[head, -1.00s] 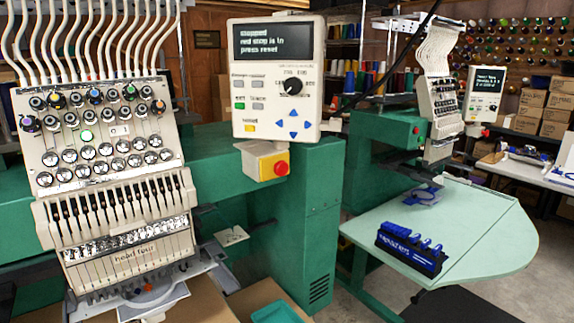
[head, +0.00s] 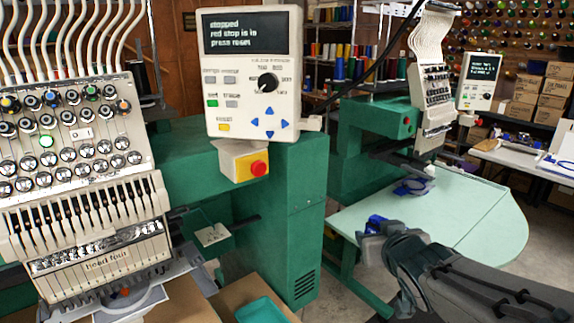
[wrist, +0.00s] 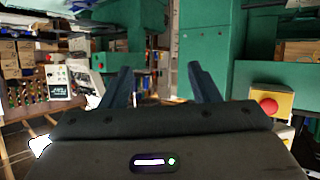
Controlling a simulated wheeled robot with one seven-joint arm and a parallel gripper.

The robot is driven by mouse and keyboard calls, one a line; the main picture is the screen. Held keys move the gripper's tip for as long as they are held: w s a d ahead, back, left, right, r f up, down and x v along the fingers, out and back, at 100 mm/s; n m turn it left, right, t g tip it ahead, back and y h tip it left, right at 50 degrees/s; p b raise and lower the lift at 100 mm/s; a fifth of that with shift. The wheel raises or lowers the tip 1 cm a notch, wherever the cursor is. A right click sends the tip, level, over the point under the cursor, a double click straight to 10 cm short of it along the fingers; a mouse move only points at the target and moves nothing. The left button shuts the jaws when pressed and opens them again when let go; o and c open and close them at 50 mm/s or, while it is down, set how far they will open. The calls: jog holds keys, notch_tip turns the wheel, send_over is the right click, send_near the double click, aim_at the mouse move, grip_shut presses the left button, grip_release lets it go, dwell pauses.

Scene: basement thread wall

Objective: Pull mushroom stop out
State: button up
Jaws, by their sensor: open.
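The mushroom stop (head: 259,168) is a round red button on a small yellow box (head: 239,160) under the control panel (head: 250,75). The panel's screen reads "stopped, red stop is in, press reset". In the wrist view the red stop (wrist: 268,107) and its yellow box (wrist: 286,101) show at the right, outside my fingers. My gripper (head: 372,243) is at the lower right in the head view, well to the right of and below the stop, touching nothing that I can see. In the wrist view my gripper (wrist: 164,84) has its two fingers wide apart with nothing between them.
A green machine body (head: 300,220) stands below the stop. The embroidery head (head: 80,170) is at the left. A teal tray (head: 265,310) is at the bottom.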

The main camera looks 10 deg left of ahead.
jog(key=w+a+r+n+y, duration=0.1)
jog(key=a+r+n+y, duration=0.3)
jog(key=a, duration=0.3)
jog(key=n+g+y+p, duration=0.1)
jog(key=n+y+p, duration=0.1)
jog(key=y, duration=0.5)
send_near(260, 168)
jog(key=p+x, duration=0.2)
jog(key=x, duration=0.6)
jog(key=shift+w, duration=0.1)
